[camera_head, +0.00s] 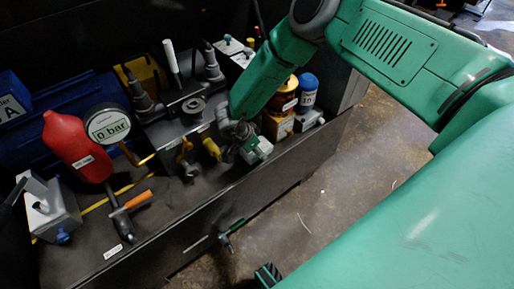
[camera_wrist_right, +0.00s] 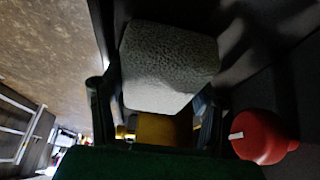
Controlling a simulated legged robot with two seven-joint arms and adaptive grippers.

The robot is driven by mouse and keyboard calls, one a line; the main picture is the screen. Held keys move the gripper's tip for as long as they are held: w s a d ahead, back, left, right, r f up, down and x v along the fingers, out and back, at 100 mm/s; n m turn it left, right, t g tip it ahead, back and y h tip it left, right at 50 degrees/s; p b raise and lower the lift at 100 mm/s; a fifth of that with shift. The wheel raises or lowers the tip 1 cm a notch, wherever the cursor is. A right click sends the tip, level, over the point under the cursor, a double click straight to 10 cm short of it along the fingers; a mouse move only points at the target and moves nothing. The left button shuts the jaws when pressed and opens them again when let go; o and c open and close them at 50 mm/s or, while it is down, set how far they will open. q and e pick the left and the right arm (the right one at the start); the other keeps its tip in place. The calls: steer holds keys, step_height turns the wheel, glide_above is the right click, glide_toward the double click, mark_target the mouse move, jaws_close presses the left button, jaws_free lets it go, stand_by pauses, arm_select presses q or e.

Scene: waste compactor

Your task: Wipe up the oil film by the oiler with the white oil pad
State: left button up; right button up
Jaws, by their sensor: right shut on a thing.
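My right gripper (camera_head: 238,133) reaches down from the upper right over the front of the bench top. In the right wrist view it is shut on the white oil pad (camera_wrist_right: 168,66), a pale, speckled block between dark fingers. I cannot make out the pad clearly in the head view. A red rounded body with a white label (camera_wrist_right: 262,137) shows in the right wrist view. I cannot make out the oil film.
A round gauge reading 0 bar (camera_head: 108,126), an orange-handled tool (camera_head: 130,205) and a grey box (camera_head: 48,208) surround the red bottle. Dark fittings and yellow parts crowd the middle. A blue-capped bottle (camera_head: 308,92) stands right of the gripper. The floor (camera_head: 330,190) in front is mostly clear.

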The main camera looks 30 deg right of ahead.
steer(key=shift+s+a, duration=0.15)
steer(key=shift+a, duration=0.85)
steer(key=shift+d, duration=0.2)
steer(key=shift+d+r+p, duration=0.15)
steer(key=shift+d+p, duration=0.15)
steer(key=shift+d, duration=0.5)
steer(key=shift+w+d, duration=0.2)
steer(key=shift+d, duration=0.7)
steer(key=shift+f, duration=0.2)
steer(key=shift+a, duration=0.15)
